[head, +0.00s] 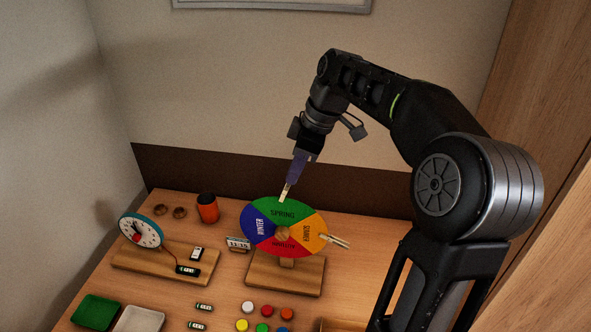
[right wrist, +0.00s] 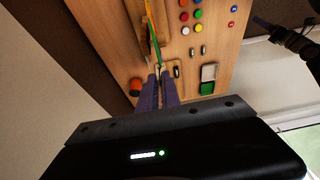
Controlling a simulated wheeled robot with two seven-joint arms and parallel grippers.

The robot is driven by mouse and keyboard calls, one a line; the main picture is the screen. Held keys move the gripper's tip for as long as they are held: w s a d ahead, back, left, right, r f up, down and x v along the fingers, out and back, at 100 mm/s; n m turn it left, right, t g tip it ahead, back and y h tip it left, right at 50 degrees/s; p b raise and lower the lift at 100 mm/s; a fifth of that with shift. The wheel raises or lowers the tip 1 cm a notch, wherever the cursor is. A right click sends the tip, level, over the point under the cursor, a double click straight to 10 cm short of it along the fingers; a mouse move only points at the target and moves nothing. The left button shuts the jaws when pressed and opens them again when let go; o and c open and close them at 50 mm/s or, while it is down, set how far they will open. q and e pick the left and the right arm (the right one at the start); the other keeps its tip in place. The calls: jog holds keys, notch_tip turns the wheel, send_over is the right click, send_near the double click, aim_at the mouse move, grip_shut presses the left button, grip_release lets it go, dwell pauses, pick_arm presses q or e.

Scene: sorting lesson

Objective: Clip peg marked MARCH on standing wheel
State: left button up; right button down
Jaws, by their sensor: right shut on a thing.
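The standing wheel (head: 283,228) is upright on a wooden foot (head: 286,275), with green SPRING at the top, blue WINTER left, orange right and red below. My right gripper (head: 293,178) points down above the green part, shut on a pale wooden peg (head: 285,192) whose lower end is at the wheel's top edge. I cannot tell whether it touches, or read its mark. Another peg (head: 338,241) is on the orange part's right edge. In the right wrist view the wheel (right wrist: 154,42) is nearly edge-on beyond the fingertips. A dark arm end (right wrist: 264,23), seemingly my left gripper, shows small there.
A small clock (head: 141,232) on a wooden board stands left. An orange cup (head: 207,208) is behind it. Several coloured discs (head: 267,311) lie in front, and a green tray (head: 96,312) is front left.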

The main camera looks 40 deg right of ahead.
jog(key=shift+w+a+f+b, duration=0.15)
jog(key=shift+f+b, duration=0.2)
jog(key=shift+f, duration=0.25)
jog(key=c, duration=1.5)
grip_release()
